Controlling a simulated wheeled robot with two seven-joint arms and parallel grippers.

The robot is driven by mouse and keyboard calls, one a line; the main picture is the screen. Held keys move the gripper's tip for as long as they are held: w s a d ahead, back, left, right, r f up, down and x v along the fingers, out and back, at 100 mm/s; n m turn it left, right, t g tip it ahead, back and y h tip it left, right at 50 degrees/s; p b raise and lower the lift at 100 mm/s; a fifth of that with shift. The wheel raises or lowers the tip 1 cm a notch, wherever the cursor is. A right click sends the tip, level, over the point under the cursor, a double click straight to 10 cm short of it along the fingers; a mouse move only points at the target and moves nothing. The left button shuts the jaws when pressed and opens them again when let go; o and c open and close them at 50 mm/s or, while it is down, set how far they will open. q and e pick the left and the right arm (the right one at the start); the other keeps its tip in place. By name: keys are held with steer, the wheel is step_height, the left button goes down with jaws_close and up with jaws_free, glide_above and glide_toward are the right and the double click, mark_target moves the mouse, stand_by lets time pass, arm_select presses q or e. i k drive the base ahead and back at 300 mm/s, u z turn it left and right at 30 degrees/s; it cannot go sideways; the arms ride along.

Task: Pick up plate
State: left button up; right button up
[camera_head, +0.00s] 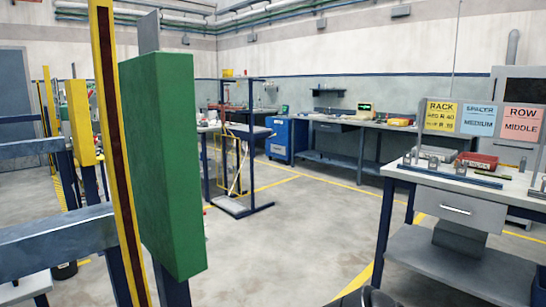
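I cannot make out a plate for certain. A thin grey upright panel (148,32) shows above a tall green block (165,165) at the left; I cannot tell whether it is a plate. The workbench (462,185) on the right holds small metal fixtures and a red box (478,160), with no clear plate among them. Neither of my grippers can be made out. A dark rounded shape is cut off by the bottom edge, and I cannot tell what it is.
A yellow post (113,150) and grey-blue beams (55,237) stand close at the left. Yellow, blue and orange cards (482,118) stand above the right bench. A blue cabinet (278,138) and long bench are at the back. The middle floor (300,230) is clear.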

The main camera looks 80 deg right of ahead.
mark_target(461, 172)
steer(key=u, duration=2.45)
steer(key=k, duration=0.5)
steer(key=u, duration=0.4)
